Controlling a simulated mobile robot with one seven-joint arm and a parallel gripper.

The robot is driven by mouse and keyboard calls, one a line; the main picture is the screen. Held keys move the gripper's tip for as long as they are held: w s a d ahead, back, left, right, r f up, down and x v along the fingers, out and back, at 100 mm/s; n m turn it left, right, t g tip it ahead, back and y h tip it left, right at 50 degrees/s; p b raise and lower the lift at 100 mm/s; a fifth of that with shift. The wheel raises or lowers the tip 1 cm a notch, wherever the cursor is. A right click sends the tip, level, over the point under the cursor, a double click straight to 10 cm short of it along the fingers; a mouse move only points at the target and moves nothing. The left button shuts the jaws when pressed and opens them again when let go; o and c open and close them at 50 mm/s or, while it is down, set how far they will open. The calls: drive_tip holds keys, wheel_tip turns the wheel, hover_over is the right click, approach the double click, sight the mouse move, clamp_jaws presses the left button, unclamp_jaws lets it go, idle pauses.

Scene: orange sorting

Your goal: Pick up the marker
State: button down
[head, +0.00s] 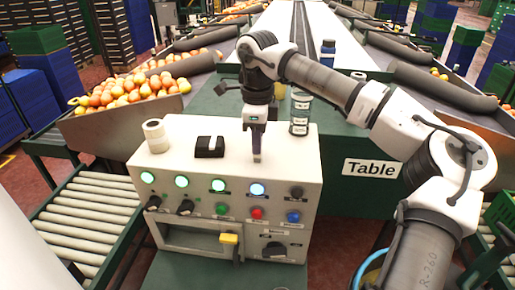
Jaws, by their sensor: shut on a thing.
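My gripper (257,130) points straight down over the top of the white control box (185,160), right of its middle. It is shut on a slim dark, purplish upright thing, which I take to be the marker (257,148). The fingers cover most of it, so its full shape is hidden. Its lower end is near the box's top face; I cannot tell whether it touches.
Oranges (130,88) fill a chute at left.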

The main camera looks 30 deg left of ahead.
wheel_tip(320, 180, up, 20)
drive_tip(key=p, duration=0.2)
idle(0.4)
